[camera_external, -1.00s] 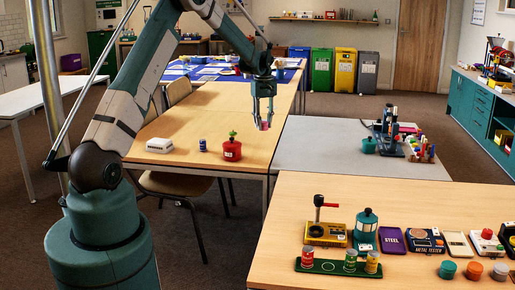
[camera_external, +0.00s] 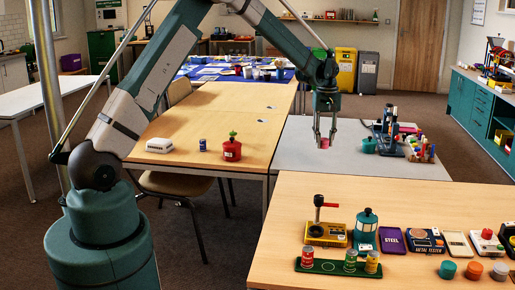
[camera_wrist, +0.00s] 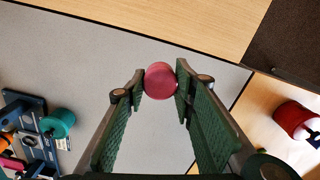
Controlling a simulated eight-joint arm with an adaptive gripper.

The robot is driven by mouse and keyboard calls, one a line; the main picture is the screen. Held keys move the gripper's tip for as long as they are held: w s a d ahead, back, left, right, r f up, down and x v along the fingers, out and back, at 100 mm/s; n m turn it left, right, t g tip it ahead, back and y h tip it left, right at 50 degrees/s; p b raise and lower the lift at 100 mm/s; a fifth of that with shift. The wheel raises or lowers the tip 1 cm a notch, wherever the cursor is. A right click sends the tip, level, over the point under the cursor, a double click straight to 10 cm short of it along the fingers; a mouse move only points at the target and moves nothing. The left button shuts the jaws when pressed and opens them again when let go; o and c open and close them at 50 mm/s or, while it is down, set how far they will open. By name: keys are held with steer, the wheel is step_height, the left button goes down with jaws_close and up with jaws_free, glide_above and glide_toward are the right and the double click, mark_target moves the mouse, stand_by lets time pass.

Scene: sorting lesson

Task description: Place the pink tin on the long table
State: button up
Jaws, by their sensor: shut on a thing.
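The pink tin (camera_external: 325,143) is a small round tin held between my fingertips, above the grey table (camera_external: 300,150). In the wrist view the pink tin (camera_wrist: 160,81) sits between the two finger pads of my gripper (camera_wrist: 160,84). My gripper (camera_external: 325,134) points down, shut on the tin. A long wooden table (camera_external: 222,122) runs back to the left of the grey one; I cannot tell for sure if it is the task's long table. Its corner (camera_wrist: 262,122) shows at the right of the wrist view.
On the long wooden table stand a red canister (camera_external: 232,151), a blue tin (camera_external: 202,145) and a white box (camera_external: 160,145). A teal pot (camera_external: 368,146) and a blue device (camera_external: 387,130) stand on the grey table. The front wooden table (camera_external: 450,190) holds several sorting items.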

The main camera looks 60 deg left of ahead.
steer(key=d+m, duration=0.2)
steer(key=d, duration=1.6)
steer(key=m, duration=0.6)
glide_above(419, 273)
steer(key=shift+p, duration=0.35)
steer(key=shift+f+b, duration=0.55)
steer(key=shift+f, duration=2.55)
steer(key=shift+f+b, duration=0.4)
steer(key=shift+f, duration=1.45)
